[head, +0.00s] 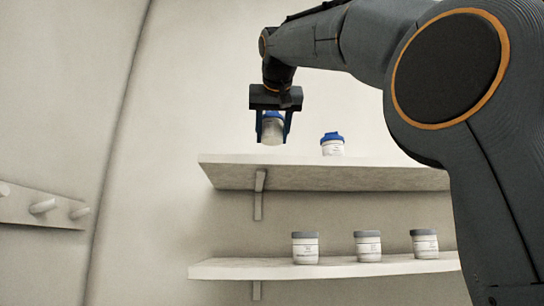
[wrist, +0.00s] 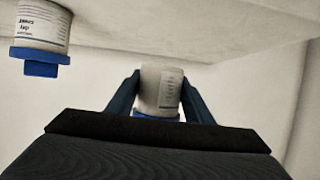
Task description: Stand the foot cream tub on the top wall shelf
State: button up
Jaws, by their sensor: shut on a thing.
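My gripper (head: 272,128) is shut on a white tub with a blue lid (head: 272,134). It holds the tub upright from above, over the left part of the top wall shelf (head: 225,172). The tub's base seems a little above the shelf, but I cannot tell the gap exactly. In the wrist view the held tub (wrist: 160,88) sits between both fingers with its label partly turned away, so I cannot read it.
Another blue-lidded tub (head: 332,145) stands on the top shelf to the right. The lower shelf (head: 240,269) bears three grey-lidded tubs, including a left one (head: 305,248). A peg rail (head: 40,207) is on the left wall. The top shelf's left end is clear.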

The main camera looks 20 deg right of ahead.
jog(key=shift+f, duration=2.9)
jog(key=shift+f, duration=0.15)
jog(key=o, duration=1.3)
jog(key=shift+s+r, duration=0.25)
jog(key=shift+r, duration=0.05)
jog(key=b+v, duration=0.3)
jog(key=v, duration=0.8)
jog(key=shift+s+a+b, duration=0.1)
jog(key=shift+s+b, duration=0.1)
jog(key=shift+b, duration=0.2)
